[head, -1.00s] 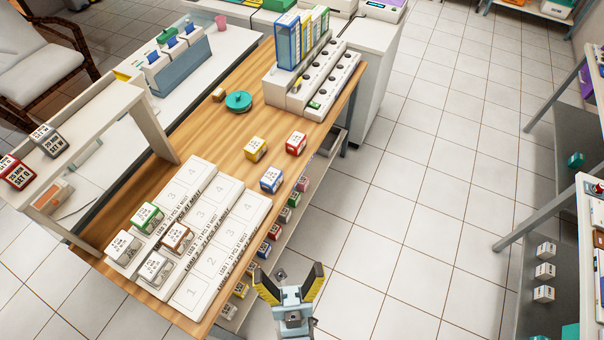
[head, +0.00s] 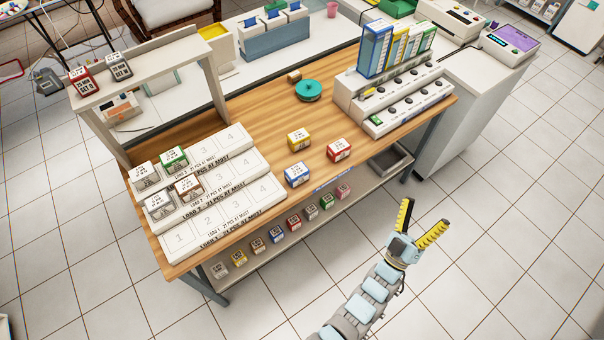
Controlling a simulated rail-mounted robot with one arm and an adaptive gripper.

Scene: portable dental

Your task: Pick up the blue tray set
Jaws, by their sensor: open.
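A blue-and-white labelled block, which looks like the blue tray set (head: 297,174), sits on the wooden table near its front edge. A yellow one (head: 299,139) stands behind it and a red one (head: 339,150) to its right. Another blue-marked block (head: 277,235) is among the row on the lower shelf. My gripper (head: 422,219) is open and empty, over the floor in front of the table, to the right of and apart from the blue set. Its yellow-lined fingers point up and away.
White numbered load boards (head: 240,198) lie on the table's left, with white, green and brown sets on them. A white rack (head: 405,100) with upright boxes stands at the back right. A teal round object (head: 308,90) lies on the tabletop. Floor around my arm is clear.

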